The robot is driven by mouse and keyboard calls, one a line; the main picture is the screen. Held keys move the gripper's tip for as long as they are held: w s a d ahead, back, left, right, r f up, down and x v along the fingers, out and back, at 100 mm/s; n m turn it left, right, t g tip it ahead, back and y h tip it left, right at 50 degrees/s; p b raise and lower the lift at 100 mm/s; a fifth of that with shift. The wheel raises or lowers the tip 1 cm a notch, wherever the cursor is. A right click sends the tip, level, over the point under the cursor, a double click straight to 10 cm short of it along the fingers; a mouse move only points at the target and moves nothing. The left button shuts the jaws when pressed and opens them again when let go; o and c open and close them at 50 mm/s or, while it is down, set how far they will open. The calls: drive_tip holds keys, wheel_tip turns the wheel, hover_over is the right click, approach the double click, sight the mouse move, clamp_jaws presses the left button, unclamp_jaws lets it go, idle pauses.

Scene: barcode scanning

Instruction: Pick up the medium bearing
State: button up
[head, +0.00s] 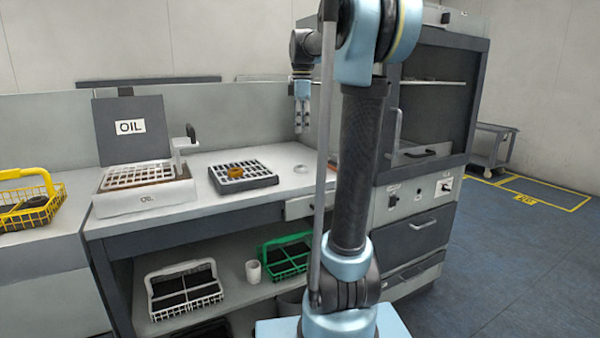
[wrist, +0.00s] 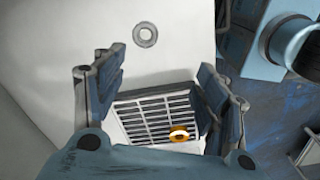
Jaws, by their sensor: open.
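A grey ring-shaped bearing (head: 301,169) lies flat on the white worktop, to the right of the dark slotted tray; it also shows near the top of the wrist view (wrist: 145,35). An orange-gold ring (wrist: 178,134) sits on the tray; in the head view it is a small amber shape (head: 240,170). Which one is the medium bearing cannot be told for certain. My gripper (head: 302,128) hangs pointing down, above and apart from the grey ring. In the wrist view its fingers (wrist: 160,78) are spread wide with nothing between them.
The slotted tray (head: 268,182) lies left of the grey ring. Farther left is the OIL station (head: 140,205) with a lever. A yellow basket (head: 62,200) stands at far left. White (head: 215,294) and green (head: 270,268) baskets sit on the lower shelf. A dark cabinet (head: 473,90) stands right.

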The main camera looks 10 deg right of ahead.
sight(301, 166)
drive_tip(key=shift+n, duration=0.8)
drive_tip(key=w+f, duration=0.1)
drive_tip(key=f, duration=0.4)
drive_tip(key=w+f, duration=0.1)
drive_tip(key=f, duration=0.4)
drive_tip(key=w+f, duration=0.1)
drive_tip(key=f, duration=0.5)
drive_tip(key=shift+w+d, duration=0.15)
drive_tip(key=shift+r, duration=0.1)
drive_tip(key=c, duration=1.2)
